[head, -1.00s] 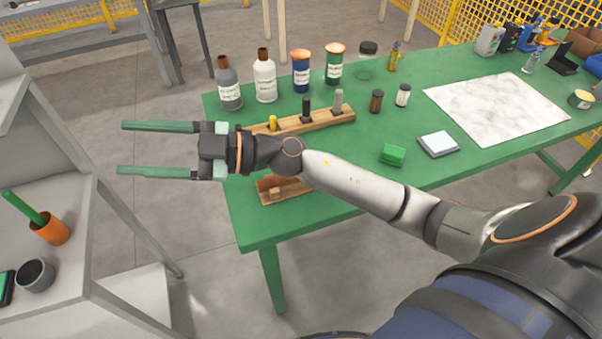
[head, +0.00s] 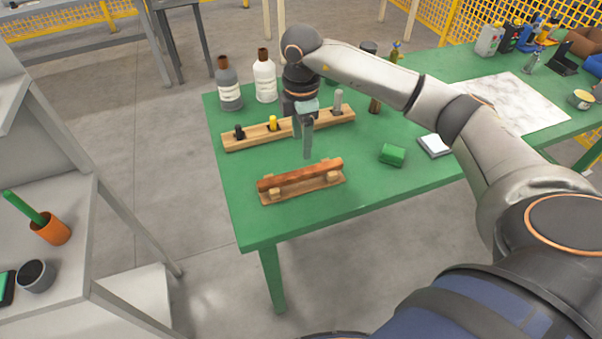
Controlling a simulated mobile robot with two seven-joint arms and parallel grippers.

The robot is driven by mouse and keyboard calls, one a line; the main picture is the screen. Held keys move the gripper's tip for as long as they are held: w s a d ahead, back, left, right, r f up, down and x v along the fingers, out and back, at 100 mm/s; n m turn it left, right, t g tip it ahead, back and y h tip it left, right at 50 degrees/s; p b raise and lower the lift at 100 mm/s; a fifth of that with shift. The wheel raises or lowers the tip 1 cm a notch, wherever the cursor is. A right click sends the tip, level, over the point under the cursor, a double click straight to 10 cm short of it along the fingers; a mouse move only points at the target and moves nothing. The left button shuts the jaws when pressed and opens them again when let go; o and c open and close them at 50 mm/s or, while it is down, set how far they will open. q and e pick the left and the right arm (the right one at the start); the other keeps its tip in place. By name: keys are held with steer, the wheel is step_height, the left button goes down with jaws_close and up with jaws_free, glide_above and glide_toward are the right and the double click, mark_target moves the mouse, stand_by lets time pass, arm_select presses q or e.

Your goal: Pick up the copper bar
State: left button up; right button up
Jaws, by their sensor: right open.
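The copper bar (head: 300,174) is a reddish-brown bar lying level across two small blocks on a wooden stand (head: 325,190). The stand is near the front left of the green table (head: 250,217). My right gripper (head: 307,152) points down just behind the bar, above the table, and appears apart from it. It is open and empty; its fingers line up in this view, so the gap between them hardly shows. My left gripper is not in view.
A wooden rack (head: 257,134) with several upright pieces stands close behind the gripper. Bottles (head: 229,88) stand at the back left. A green block (head: 392,154) and a white-topped pad (head: 434,145) lie to the right. The table's front left is clear.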

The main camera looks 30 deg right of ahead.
mark_target(301, 171)
step_height(301, 171, down, 10)
steer(key=shift+f+p, duration=0.15)
steer(key=shift+p, duration=0.25)
jaws_close()
stand_by(0.5)
steer(key=shift+w, duration=0.1)
stand_by(0.8)
